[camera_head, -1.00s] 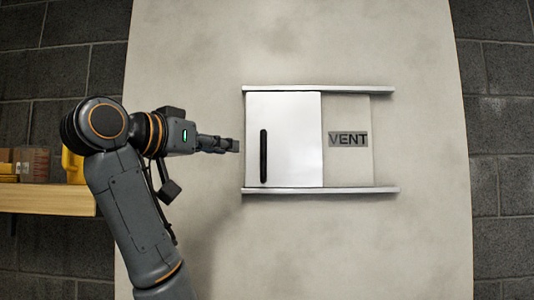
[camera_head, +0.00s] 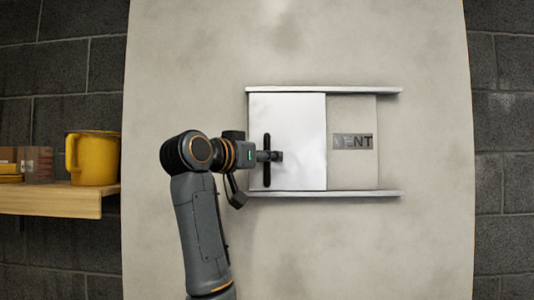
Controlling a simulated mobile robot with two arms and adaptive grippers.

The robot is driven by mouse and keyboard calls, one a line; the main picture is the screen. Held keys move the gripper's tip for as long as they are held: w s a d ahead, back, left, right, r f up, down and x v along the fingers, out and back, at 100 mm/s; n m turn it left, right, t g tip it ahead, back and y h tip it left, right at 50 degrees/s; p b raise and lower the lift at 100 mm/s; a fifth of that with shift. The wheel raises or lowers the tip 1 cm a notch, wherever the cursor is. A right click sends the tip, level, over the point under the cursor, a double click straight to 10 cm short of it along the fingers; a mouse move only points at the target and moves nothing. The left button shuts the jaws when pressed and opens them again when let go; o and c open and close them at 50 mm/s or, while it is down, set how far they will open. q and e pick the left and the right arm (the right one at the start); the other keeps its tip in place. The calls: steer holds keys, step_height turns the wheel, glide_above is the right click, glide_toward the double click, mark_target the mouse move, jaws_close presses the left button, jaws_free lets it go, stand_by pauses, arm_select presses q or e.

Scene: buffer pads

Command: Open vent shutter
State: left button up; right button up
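A white sliding vent shutter (camera_head: 303,122) sits at the left part of its frame, between an upper rail (camera_head: 330,90) and a lower rail (camera_head: 345,193). A bare panel with the VENT label (camera_head: 353,141) shows to its right. The shutter has an upright black bar handle (camera_head: 267,178) near its left edge. My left gripper (camera_head: 277,156) is in front of the handle, its fingertips overlapping the handle's middle. Whether the fingers touch the handle or are open is too small to tell. My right gripper is not in view.
The pale wall panel (camera_head: 190,60) around the vent is clear, and dark block wall (camera_head: 500,150) lies at the right.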

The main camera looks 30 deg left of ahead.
arm_select(q)
jaws_close()
steer(key=shift+w+d, duration=0.15)
steer(key=w+d, duration=0.2)
steer(key=d, duration=0.2)
steer(key=w+d+p, duration=0.1)
steer(key=w+d, duration=0.2)
steer(key=d, duration=0.1)
steer(key=w+d, duration=0.2)
steer(key=d, duration=0.2)
steer(key=shift+w+d+f+p, duration=0.15)
steer(key=shift+w+p, duration=0.1)
steer(key=shift+p, duration=0.15)
steer(key=shift+w+d, duration=0.3)
steer(key=shift+d, duration=0.05)
steer(key=shift+f, duration=0.1)
